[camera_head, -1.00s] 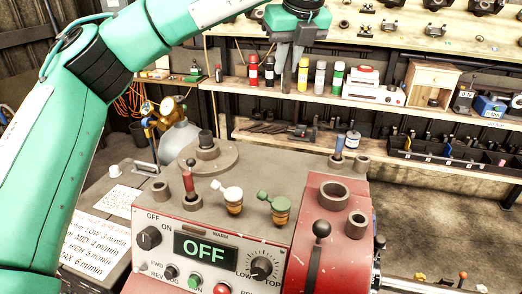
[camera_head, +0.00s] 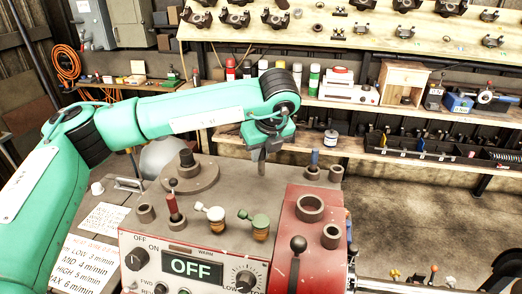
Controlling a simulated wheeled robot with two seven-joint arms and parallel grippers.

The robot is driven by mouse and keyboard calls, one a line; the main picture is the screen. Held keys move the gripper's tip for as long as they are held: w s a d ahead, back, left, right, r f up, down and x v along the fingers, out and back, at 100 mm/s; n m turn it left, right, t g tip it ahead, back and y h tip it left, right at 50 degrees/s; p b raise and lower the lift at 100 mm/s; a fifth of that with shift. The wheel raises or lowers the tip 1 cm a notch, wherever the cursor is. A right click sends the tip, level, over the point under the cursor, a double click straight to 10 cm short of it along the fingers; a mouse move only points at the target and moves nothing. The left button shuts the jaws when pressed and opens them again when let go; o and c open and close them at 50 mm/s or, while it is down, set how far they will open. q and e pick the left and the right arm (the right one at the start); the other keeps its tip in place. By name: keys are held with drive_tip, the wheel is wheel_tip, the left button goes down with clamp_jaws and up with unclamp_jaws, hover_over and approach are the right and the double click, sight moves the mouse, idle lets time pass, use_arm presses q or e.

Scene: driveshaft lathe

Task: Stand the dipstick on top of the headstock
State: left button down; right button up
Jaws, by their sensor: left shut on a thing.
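My left gripper (camera_head: 261,156) reaches in from the left and points down over the rear of the top. It is shut on a narrow grey piece, the dipstick (camera_head: 262,168), mostly hidden by the fingers; only its lower end shows. I cannot tell whether that end touches the top. My right gripper is out of view.
On the top stand a red-handled lever (camera_head: 172,207), a white-headed plug (camera_head: 214,218), a green-headed plug (camera_head: 259,225), a round flange (camera_head: 190,175) and several ring sockets. A blue-handled piece (camera_head: 315,159) stands at the back right. Shelves with tools and bottles lie behind.

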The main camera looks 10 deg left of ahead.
use_arm(q)
drive_tip(key=shift+f, duration=0.55)
drive_tip(key=shift+f+b, duration=0.2)
drive_tip(key=shift+b, duration=0.2)
drive_tip(key=c, duration=1.4)
unclamp_jaws()
drive_tip(key=shift+o, duration=0.2)
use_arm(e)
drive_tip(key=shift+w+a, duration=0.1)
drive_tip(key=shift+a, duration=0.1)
use_arm(q)
drive_tip(key=shift+r, duration=0.1)
